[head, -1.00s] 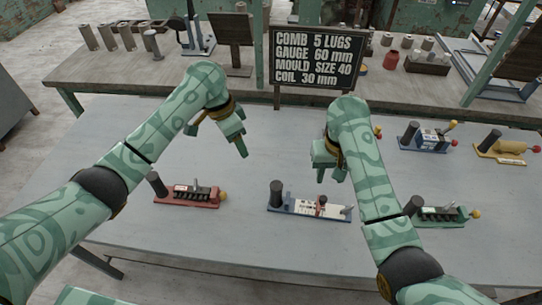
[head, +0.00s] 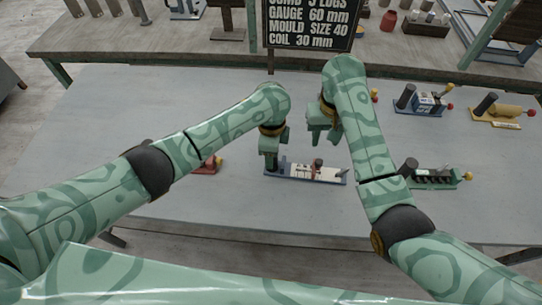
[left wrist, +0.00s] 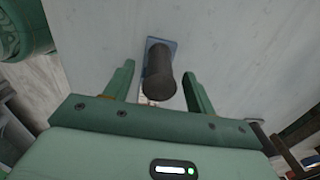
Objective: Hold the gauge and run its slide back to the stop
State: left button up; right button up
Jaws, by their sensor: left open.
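The gauge (head: 305,172) lies on the grey table, with a blue base, a white scale plate, a dark red slide (head: 317,166) near its middle and a grey knob at its right end. Its black upright post, at the left end, is hidden by my left gripper (head: 270,163) in the head view. In the left wrist view the post (left wrist: 160,75) stands between the spread fingers of my left gripper (left wrist: 158,88), with gaps on both sides. My right gripper (head: 322,138) hangs above and behind the gauge, empty; its finger gap is unclear.
A red fixture (head: 210,166) is partly hidden behind my left arm. A green fixture (head: 432,178) stands to the right, with blue (head: 425,102) and yellow (head: 503,112) ones farther back. A black sign (head: 308,22) stands behind. The table's left part is clear.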

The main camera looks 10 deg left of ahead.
pick_arm(q)
jog(key=shift+f, duration=1.95)
